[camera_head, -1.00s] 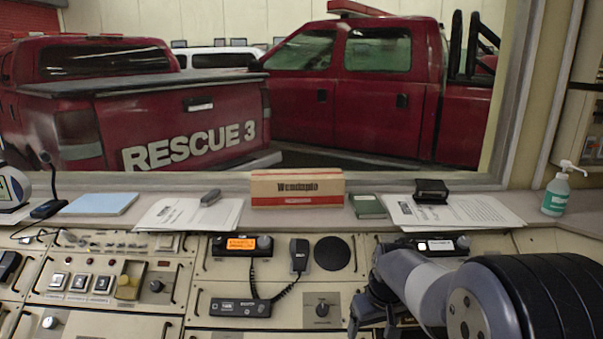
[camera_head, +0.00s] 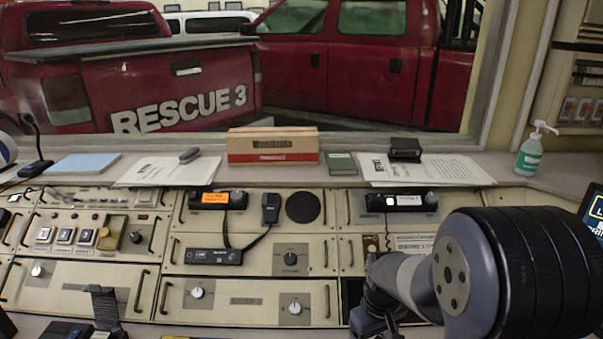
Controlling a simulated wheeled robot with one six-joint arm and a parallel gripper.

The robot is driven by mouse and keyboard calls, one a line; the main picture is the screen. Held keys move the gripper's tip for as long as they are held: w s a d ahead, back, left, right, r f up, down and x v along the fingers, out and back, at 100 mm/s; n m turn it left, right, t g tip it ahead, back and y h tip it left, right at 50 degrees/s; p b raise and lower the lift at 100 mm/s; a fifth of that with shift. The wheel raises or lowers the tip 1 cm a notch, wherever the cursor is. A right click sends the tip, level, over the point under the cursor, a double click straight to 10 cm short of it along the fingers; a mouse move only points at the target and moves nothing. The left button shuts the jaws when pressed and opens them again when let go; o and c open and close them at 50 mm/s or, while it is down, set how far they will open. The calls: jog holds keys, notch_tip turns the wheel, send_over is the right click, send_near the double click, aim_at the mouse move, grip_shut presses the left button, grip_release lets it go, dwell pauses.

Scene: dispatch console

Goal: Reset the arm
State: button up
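My arm comes in from the lower right, in front of the right part of the dispatch console (camera_head: 250,255). My gripper (camera_head: 375,325) is at the bottom of the view, low before the console's lower right panels. Its fingers point down and are partly cut off by the frame's bottom edge. I cannot tell whether they are apart or closed, or whether anything is between them. The thick dark wrist and grey link of my arm hide part of the console behind them.
A radio handset (camera_head: 271,208) hangs on the console. Dark items (camera_head: 70,329) lie at the lower left.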

notch_tip(320, 180, down, 4)
jog(key=shift+r, duration=0.1)
jog(key=shift+s+r, duration=0.15)
jog(key=shift+r, duration=0.95)
jog(key=shift+s+r, duration=0.1)
jog(key=shift+r, duration=0.95)
